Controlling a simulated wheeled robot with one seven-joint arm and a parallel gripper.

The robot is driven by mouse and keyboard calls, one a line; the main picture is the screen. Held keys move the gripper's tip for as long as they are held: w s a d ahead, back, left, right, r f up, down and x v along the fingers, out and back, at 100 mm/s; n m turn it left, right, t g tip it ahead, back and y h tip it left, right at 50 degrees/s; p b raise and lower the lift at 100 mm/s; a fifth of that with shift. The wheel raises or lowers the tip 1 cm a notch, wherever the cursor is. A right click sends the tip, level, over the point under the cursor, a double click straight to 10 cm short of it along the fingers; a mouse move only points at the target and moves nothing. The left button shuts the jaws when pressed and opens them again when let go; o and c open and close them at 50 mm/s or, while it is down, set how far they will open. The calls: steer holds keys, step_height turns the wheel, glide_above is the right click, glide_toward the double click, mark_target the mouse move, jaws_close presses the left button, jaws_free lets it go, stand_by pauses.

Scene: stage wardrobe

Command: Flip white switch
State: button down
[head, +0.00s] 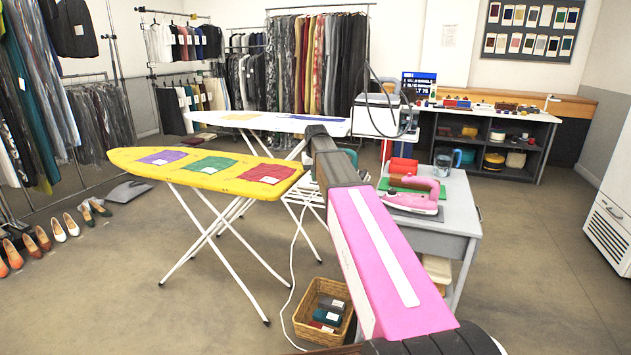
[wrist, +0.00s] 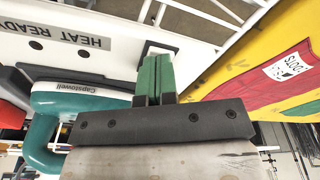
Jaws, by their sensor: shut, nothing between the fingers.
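In the wrist view my gripper (wrist: 155,62) is shut and empty, its two green fingers pressed together. The fingertips point at a pale panel (wrist: 110,30) with a grey strip reading "HEAT READY", upside down here. A small white piece (wrist: 160,47) in a dark surround shows at the fingertips, mostly hidden by them. It may be the white switch; I cannot tell its position or whether the fingers touch it. In the head view my pink and dark arm reaches forward and hides the gripper and the panel's front.
A teal iron (wrist: 75,104) stands left of the fingers in the wrist view. A yellow ironing board (head: 130,160) with cloth patches lies to the right there. In the head view a pink iron (head: 420,195) sits on the grey cabinet (head: 455,225); a wicker basket (head: 303,322) stands on the floor.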

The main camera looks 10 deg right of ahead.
steer(key=shift+r, duration=3.45)
